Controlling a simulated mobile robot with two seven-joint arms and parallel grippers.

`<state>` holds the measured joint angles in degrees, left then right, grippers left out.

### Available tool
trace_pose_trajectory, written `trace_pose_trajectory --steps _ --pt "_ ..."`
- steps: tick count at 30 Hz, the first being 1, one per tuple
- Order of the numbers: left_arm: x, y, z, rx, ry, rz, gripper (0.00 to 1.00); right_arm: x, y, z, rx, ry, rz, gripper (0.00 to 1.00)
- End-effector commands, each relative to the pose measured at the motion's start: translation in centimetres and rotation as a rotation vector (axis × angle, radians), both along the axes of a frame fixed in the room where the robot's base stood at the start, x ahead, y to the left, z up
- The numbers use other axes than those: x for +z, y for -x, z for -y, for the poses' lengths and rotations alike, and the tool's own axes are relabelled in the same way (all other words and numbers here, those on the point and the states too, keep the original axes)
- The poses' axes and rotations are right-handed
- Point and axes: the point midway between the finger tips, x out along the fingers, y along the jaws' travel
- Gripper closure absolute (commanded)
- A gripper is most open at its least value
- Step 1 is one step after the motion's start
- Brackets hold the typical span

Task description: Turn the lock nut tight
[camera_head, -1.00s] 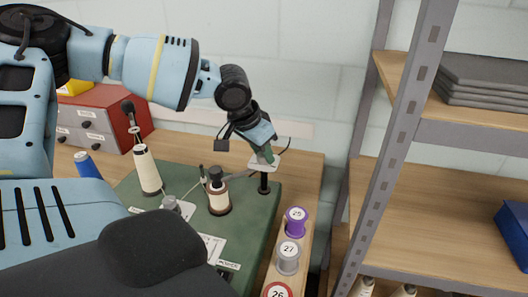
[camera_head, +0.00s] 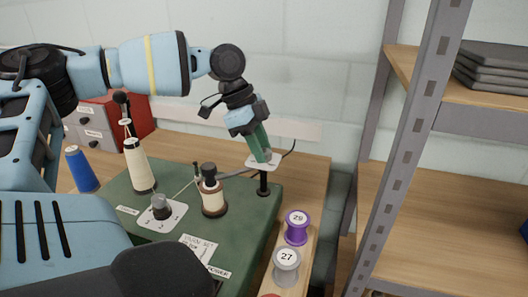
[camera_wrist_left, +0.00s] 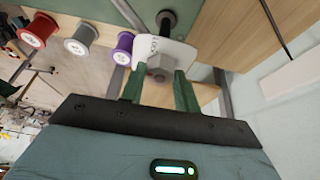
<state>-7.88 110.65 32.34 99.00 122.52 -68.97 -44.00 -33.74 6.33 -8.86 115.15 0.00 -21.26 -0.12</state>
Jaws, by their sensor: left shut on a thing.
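The lock nut (camera_wrist_left: 159,69) is a grey hex nut on a white labelled plate (camera_wrist_left: 178,52) at the top of a black post (camera_wrist_left: 166,20). In the head view the plate (camera_head: 272,160) and post (camera_head: 263,184) stand at the green board's back right corner, and the nut is hidden by the fingers. My left gripper (camera_head: 262,157) comes down tilted from above. Its green fingers lie on both sides of the nut in the left wrist view (camera_wrist_left: 160,84), shut on it. My right gripper is not in view.
On the green board (camera_head: 245,225) stand a cream thread cone (camera_head: 138,168), a smaller brown-based spool (camera_head: 213,196) and a knob (camera_head: 160,206). A purple spool (camera_head: 297,227) and a grey spool (camera_head: 286,266) sit in a wooden rack at right. A metal shelf (camera_head: 410,150) stands further right.

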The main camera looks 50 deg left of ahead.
Motion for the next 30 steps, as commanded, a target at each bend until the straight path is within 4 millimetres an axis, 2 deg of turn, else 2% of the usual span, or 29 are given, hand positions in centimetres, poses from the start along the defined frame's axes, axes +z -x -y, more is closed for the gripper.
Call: trace_pose_trajectory --steps 6,18,30 --pt "-0.4 -0.2 -0.1 -0.205 -0.002 -0.006 0.92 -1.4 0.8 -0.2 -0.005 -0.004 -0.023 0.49" --pt "-0.3 -0.4 -0.1 -0.563 -0.002 -0.006 0.92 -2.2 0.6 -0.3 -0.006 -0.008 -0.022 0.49" --pt "-0.2 -0.5 -0.1 -0.777 -0.004 -0.002 0.92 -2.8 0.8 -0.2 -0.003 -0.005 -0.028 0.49"
